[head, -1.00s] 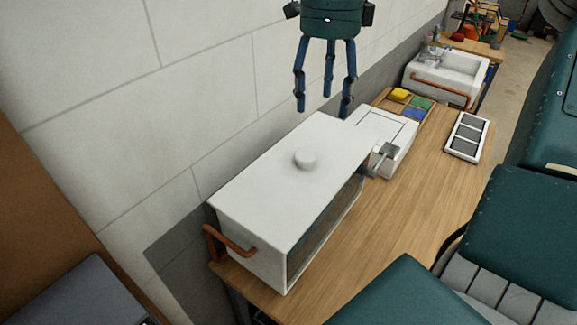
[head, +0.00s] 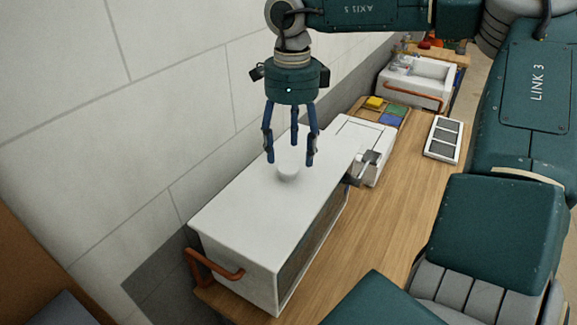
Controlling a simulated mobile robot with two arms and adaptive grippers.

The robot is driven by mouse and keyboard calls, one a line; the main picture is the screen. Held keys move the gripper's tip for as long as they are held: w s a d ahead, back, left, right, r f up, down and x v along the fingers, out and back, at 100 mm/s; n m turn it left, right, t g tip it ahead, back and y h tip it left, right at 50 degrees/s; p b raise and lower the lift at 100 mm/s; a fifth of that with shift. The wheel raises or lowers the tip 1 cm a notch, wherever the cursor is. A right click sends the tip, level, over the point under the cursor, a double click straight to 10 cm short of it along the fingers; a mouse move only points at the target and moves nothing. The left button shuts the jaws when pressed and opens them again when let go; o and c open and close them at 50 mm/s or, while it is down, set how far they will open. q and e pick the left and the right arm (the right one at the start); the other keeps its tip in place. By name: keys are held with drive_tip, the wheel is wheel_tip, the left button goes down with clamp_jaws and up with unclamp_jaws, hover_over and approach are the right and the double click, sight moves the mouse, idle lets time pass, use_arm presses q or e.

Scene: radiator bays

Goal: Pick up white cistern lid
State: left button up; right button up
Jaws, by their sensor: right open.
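The white cistern lid (head: 250,215) is a flat top with a round knob (head: 288,173) at its middle. It sits on a white box-shaped cistern (head: 235,268) on the wooden bench. My right gripper (head: 291,158) points straight down over the lid, its blue fingers open and spread around the knob in the picture. The fingertips show at about the knob's level in the view; whether they touch the lid cannot be told. My left gripper does not show.
A white unit with a metal lever (head: 366,160) stands just behind the cistern. Coloured pads (head: 392,112) and a white framed panel (head: 443,139) lie farther back. A copper pipe (head: 213,266) bends at the cistern's near end. The wall runs close along the left; bare bench (head: 385,205) lies right.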

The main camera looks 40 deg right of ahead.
sight(288, 167)
drive_tip(key=f, duration=0.1)
drive_tip(key=f+p, duration=0.1)
drive_tip(key=f, duration=0.1)
drive_tip(key=shift+w+a+f, duration=0.25)
drive_tip(key=shift+f, duration=0.35)
drive_tip(key=shift+r, duration=0.1)
clamp_jaws()
